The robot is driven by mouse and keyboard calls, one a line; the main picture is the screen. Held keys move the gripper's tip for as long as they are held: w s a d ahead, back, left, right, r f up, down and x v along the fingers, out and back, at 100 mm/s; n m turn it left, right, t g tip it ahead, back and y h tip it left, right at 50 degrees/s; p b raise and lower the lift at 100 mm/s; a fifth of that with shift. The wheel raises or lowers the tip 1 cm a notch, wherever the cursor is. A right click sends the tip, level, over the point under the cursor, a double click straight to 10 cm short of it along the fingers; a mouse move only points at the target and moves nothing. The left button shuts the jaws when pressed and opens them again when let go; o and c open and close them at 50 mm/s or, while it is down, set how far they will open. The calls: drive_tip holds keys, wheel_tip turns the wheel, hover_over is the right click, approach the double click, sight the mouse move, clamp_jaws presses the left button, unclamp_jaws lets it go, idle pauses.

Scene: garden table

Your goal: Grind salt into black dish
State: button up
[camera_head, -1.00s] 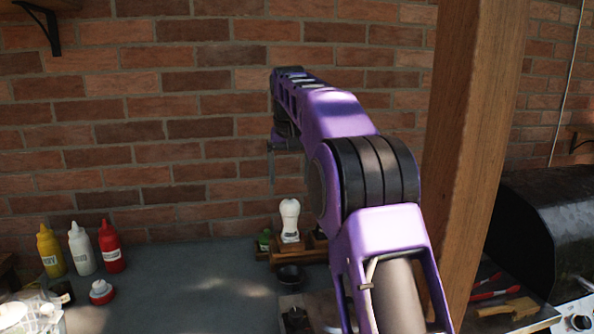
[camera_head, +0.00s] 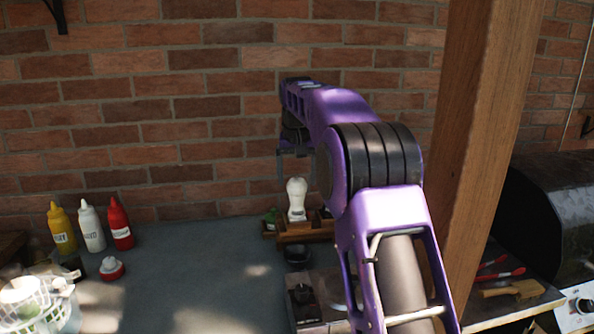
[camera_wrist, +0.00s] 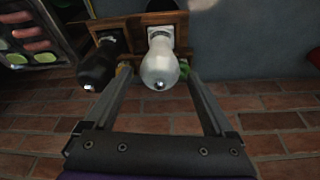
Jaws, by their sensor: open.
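The white salt grinder (camera_head: 296,202) stands upright in a wooden rack (camera_head: 305,232) by the brick wall. In the wrist view, the white grinder (camera_wrist: 160,68) lies between the fingers of my open gripper (camera_wrist: 158,78), with space on both sides. In the head view, my gripper (camera_head: 294,160) is above the grinder and apart from it. The small black dish (camera_head: 298,254) sits on the table just in front of the rack. A black grinder (camera_wrist: 100,66) stands beside the white one in the wrist view; my arm hides it in the head view.
Yellow, white and red squeeze bottles (camera_head: 91,226) stand at the left. A tray (camera_head: 315,297) lies in front of the dish. A wooden post (camera_head: 470,170) rises right of my arm, with a black grill (camera_head: 548,215) beyond. The table's middle is clear.

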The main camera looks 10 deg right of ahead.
sight(297, 209)
drive_tip(key=shift+x, duration=2)
clamp_jaws()
drive_tip(key=shift+r+n+y+p, duration=0.15)
drive_tip(key=shift+n+y+p, duration=0.3)
drive_tip(key=shift+n, duration=1.35)
